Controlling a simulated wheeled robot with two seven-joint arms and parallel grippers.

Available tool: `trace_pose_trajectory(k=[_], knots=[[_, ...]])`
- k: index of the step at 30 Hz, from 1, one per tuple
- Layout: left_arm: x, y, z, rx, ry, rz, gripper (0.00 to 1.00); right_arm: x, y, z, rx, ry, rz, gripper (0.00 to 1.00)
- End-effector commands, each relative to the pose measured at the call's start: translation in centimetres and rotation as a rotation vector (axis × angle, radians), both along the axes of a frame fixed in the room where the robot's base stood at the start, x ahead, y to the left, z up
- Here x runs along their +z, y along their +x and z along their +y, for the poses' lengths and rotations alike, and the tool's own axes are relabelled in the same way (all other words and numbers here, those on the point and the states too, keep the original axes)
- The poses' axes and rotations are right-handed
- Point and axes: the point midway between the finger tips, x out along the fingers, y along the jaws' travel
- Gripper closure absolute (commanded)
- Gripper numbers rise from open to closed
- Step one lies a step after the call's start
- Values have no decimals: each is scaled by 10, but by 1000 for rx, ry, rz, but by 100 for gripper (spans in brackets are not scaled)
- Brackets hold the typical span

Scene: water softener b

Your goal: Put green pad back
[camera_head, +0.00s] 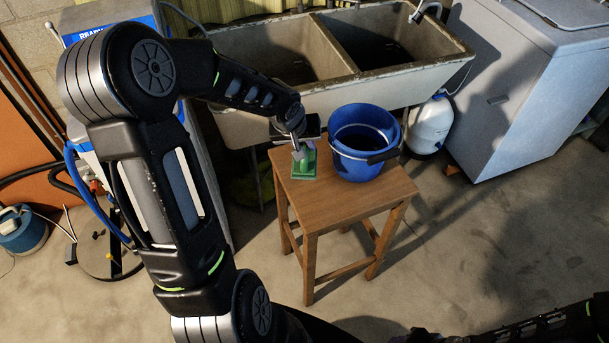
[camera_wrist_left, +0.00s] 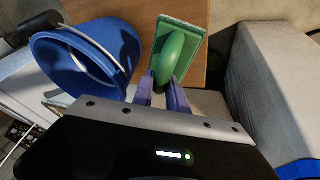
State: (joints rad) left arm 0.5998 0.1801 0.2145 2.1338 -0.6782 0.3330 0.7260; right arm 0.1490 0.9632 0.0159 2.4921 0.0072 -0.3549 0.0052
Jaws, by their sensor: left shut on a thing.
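The green pad (camera_head: 304,163) is at the left part of the wooden stool's top (camera_head: 345,205), next to the blue bucket (camera_head: 364,143). My left gripper (camera_head: 300,149) reaches it from the back left. In the left wrist view the green pad (camera_wrist_left: 174,54) has a rounded handle on a flat rectangular base, and the left gripper's two fingers (camera_wrist_left: 160,90) are shut on the handle's near end. I cannot tell whether the pad rests on the stool or is slightly above it. The right gripper does not show clearly; only a dark arm part is at the lower right.
The blue bucket, with its handle down, stands close right of the pad and also shows in the left wrist view (camera_wrist_left: 85,55). A double concrete sink (camera_head: 400,80) is behind the stool. A white tank (camera_head: 431,126) and a white appliance (camera_head: 530,85) stand to the right.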

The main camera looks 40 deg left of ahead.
Motion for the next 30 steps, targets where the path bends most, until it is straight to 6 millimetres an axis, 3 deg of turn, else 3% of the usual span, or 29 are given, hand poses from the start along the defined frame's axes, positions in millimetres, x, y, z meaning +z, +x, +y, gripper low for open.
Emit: trace_pose_trajectory(k=[8, 19, 30], knots=[[-3, 0, 0, -1, 0, -1, 100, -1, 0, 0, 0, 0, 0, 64], [-61, 1, -1, -3, 0, -1, 100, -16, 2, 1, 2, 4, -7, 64], [-64, 1, 0, -2, 0, -3, 100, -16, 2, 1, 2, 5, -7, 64]])
